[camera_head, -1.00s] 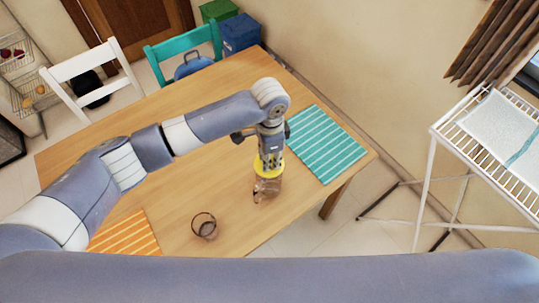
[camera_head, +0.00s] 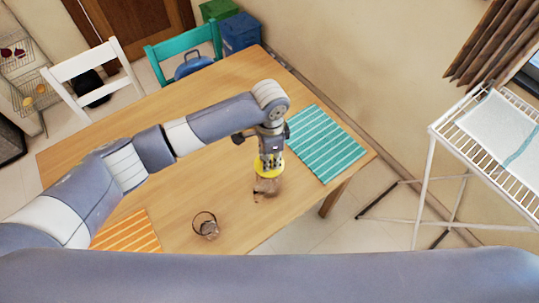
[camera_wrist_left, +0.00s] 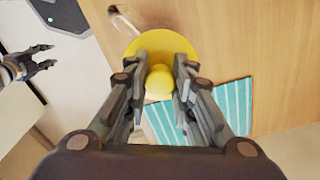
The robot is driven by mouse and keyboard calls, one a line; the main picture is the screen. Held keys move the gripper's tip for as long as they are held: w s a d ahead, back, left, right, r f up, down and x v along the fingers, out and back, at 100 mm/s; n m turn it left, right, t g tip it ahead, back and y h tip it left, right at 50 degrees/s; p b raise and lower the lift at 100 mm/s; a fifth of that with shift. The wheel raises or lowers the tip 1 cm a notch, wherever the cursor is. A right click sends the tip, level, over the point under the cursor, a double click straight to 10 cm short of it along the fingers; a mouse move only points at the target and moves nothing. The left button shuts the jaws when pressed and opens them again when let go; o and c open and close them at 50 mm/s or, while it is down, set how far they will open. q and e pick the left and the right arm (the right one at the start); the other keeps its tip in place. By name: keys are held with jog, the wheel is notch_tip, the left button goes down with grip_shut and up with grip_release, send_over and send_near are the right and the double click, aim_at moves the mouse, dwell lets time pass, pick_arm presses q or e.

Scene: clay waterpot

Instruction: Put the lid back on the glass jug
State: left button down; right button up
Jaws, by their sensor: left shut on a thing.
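My left gripper (camera_head: 270,157) points down and is shut on the knob of the round yellow lid (camera_head: 262,173). In the left wrist view the yellow lid (camera_wrist_left: 150,42) shows with its knob (camera_wrist_left: 159,83) between the fingers (camera_wrist_left: 159,88). The glass jug (camera_head: 266,188) is see-through and stands right under the lid near the table's front right edge. Its handle (camera_wrist_left: 124,22) sticks out past the lid in the left wrist view. The lid hides the jug's rim, and I cannot tell whether they touch. My right gripper (camera_wrist_left: 47,58) is open and empty, off to the left there.
A teal striped mat (camera_head: 325,145) lies right of my gripper, and an orange striped mat (camera_head: 126,232) lies at the front left. A white rack (camera_head: 455,125) stands beyond the table's right side.

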dwell(0.4)
pick_arm(q)
jog(key=c, duration=0.8)
grip_release()
jog(key=shift+r, duration=0.15)
notch_tip(320, 180, up, 5)
jog(key=p, duration=0.5)
jog(key=shift+r, duration=0.85)
grip_shut()
